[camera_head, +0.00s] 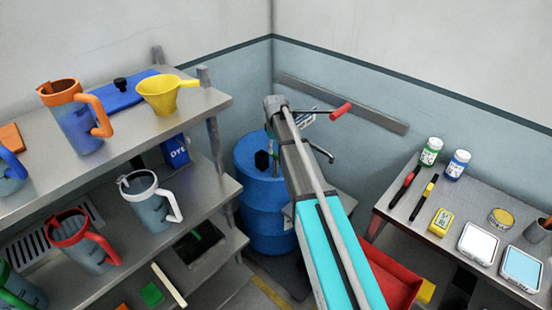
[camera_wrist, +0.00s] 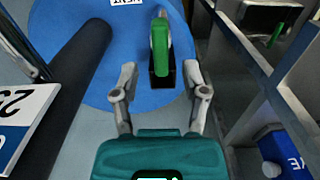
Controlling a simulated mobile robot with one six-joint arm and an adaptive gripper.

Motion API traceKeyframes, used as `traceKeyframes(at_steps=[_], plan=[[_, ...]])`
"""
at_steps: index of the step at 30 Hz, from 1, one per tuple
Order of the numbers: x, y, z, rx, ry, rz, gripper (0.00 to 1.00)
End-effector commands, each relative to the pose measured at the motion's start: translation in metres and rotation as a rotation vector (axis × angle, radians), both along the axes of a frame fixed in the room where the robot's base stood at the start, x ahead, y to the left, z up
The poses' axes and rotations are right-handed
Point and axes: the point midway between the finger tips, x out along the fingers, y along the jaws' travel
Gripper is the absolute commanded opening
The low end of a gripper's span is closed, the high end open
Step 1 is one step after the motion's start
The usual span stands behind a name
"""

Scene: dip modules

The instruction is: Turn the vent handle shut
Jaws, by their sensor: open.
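The vent handle (camera_wrist: 160,42) is a green lever on a black base, on the blue drum lid (camera_wrist: 105,92). Part of a "VENT" label (camera_wrist: 128,2) shows at the top edge of the wrist view. My gripper (camera_wrist: 160,70) is open and empty, its two fingertips apart. In the wrist picture the handle lies just above the gap between the tips, roughly centred. I cannot tell how far below the fingers it is. In the head view the blue drum (camera_head: 258,205) stands in the corner, partly hidden by my arm. The green handle cannot be made out there.
A thick dark tube (camera_wrist: 72,85) and a white numbered sign (camera_wrist: 22,118) lie left of my gripper. Shelf posts and a blue dye container (camera_wrist: 280,150) are at right. A red-gripped crank (camera_head: 340,111) shows near the drum. A side table (camera_head: 400,222) stands right.

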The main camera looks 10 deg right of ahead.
Motion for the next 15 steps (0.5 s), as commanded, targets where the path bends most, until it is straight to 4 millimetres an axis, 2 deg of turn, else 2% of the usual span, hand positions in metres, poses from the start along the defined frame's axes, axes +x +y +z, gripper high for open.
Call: traceKeyframes(at_steps=[1,6,15], plan=[[0.0,0.0,-0.008,0.0,0.0,0.0,0.57],[0.0,0.0,-0.02,0.0,0.0,0.0,0.57],[0.0,0.0,-0.034,0.0,0.0,-0.001,0.57]])
